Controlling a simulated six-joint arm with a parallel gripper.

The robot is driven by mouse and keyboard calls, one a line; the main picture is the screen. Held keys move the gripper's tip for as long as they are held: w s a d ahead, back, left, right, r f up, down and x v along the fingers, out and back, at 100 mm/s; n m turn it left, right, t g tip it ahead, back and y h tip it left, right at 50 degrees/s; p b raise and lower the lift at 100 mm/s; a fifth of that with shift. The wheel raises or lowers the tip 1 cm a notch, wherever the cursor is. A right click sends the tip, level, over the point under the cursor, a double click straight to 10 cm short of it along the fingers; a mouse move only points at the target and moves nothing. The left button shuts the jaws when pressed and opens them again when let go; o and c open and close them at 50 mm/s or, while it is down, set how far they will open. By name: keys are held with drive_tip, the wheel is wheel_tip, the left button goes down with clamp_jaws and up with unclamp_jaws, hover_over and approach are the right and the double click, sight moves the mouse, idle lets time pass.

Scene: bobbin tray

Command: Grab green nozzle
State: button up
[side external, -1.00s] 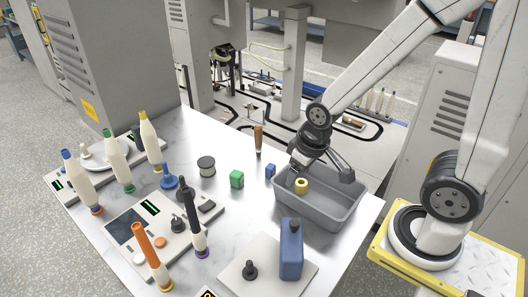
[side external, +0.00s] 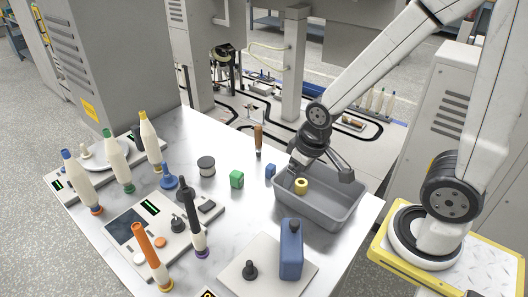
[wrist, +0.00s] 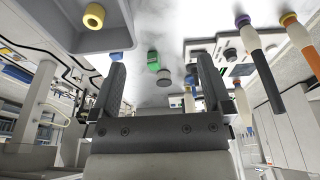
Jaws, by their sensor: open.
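A small green block-like piece (side external: 237,179) stands on the white marbled table, left of the grey bin. It also shows in the wrist view (wrist: 153,60), between and beyond my fingers; I cannot make out a nozzle shape. A cone-shaped bobbin with a green tip (side external: 116,156) stands farther left. My gripper (side external: 320,168) is over the back edge of the grey bin, right of the green piece and apart from it. In the wrist view my gripper (wrist: 161,75) is open, with nothing between its fingers.
The grey bin (side external: 326,218) holds a yellow ring (side external: 301,186). A small blue block (side external: 270,170), a brown-handled tool (side external: 258,140) and a dark spool (side external: 206,166) stand near the green piece. A blue bottle (side external: 291,250) is at the front. Bare table lies around the green piece.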

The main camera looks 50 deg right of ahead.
drive_tip(key=n+h, duration=1.3)
drive_tip(key=n, duration=0.6)
approach(236, 173)
drive_tip(key=shift+g, duration=0.3)
drive_tip(key=x, duration=0.4)
drive_tip(key=shift+s+d+r, duration=0.15)
drive_tip(key=shift+s+d, duration=0.15)
drive_tip(key=shift+d, duration=0.2)
drive_tip(key=shift+w+a+f+n, duration=0.2)
drive_tip(key=shift+w+f+n, duration=0.15)
drive_tip(key=shift+n, duration=0.25)
drive_tip(key=shift+x, duration=3.75)
drive_tip(key=shift+w+r, duration=0.15)
